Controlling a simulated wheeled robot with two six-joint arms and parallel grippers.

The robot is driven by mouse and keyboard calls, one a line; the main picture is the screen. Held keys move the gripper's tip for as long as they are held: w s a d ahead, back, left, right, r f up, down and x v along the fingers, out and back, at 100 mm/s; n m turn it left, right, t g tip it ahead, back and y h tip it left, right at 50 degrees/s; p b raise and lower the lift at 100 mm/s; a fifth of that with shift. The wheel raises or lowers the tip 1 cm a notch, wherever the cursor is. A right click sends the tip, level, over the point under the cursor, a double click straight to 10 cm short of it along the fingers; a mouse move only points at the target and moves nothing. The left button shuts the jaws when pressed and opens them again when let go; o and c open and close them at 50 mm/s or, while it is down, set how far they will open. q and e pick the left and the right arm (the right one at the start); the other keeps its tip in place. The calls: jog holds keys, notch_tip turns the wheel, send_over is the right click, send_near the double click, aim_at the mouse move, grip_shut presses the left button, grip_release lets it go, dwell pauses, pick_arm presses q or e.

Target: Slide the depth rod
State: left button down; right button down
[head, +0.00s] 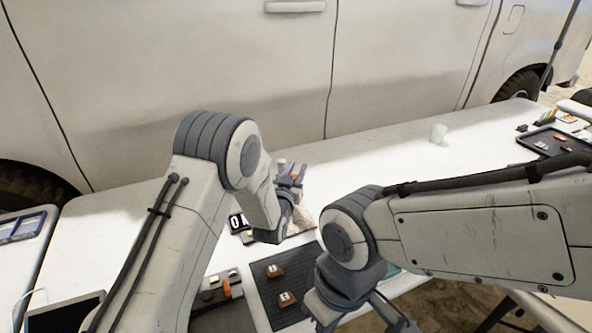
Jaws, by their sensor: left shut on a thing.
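My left gripper (290,174) is over the far middle of the white table, with its dark and purplish fingers close together. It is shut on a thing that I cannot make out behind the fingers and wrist. I cannot pick out the depth rod for certain. A pale, rough lump (303,219) lies just below the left gripper, and a black scale card with white marks (237,222) lies to its left. My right gripper (362,316) is low in the middle, partly cut off by the bottom edge; its fingertips are not clear.
A dark mat (268,290) with brown labelled pieces (274,271) lies in front, beside a tray of small items (216,294). A vehicle (400,60) closes off the back. The table's back right is mostly clear.

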pick_arm(q)
notch_tip(320, 180, up, 4)
jog(key=shift+r+p, duration=0.25)
jog(key=shift+p, duration=0.55)
jog(key=c, duration=0.6)
grip_release()
jog(key=b+v, duration=0.2)
jog(key=v, duration=0.8)
jog(key=shift+s, duration=0.25)
